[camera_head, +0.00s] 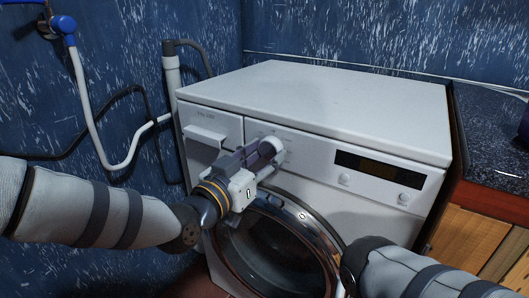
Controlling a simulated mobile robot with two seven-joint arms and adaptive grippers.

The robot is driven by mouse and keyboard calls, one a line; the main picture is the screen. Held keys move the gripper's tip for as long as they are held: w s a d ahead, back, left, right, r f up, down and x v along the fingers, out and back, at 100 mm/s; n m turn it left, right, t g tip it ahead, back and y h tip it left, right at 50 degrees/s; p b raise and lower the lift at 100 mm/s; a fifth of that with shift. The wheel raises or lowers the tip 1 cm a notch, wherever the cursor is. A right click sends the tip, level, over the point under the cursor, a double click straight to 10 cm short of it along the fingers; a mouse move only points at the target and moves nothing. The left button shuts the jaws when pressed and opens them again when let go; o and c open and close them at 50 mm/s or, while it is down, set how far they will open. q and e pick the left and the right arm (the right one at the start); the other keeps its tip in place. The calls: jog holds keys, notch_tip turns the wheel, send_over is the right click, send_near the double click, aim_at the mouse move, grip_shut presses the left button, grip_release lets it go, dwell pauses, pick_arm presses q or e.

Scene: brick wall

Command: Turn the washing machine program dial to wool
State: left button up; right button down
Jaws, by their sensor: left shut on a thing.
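A white washing machine (360,112) stands in the middle of the head view. Its round white program dial (270,145) is on the front panel, left of the dark display (377,166). My left gripper (266,152) is shut on the dial, and its fingers and body cover part of the dial and the panel around it. The wool marking cannot be read. My right arm comes in at the lower right, in front of the door; the fingers of its gripper do not show.
The detergent drawer (205,138) is shut, left of the dial. The round glass door (275,250) is below. A hose (90,115) runs along the left wall. A dark-topped counter (492,135) stands close on the right.

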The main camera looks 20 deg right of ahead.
pick_arm(q)
jog(key=shift+m, duration=0.4)
jog(key=o, duration=1.1)
jog(key=v, duration=1.2)
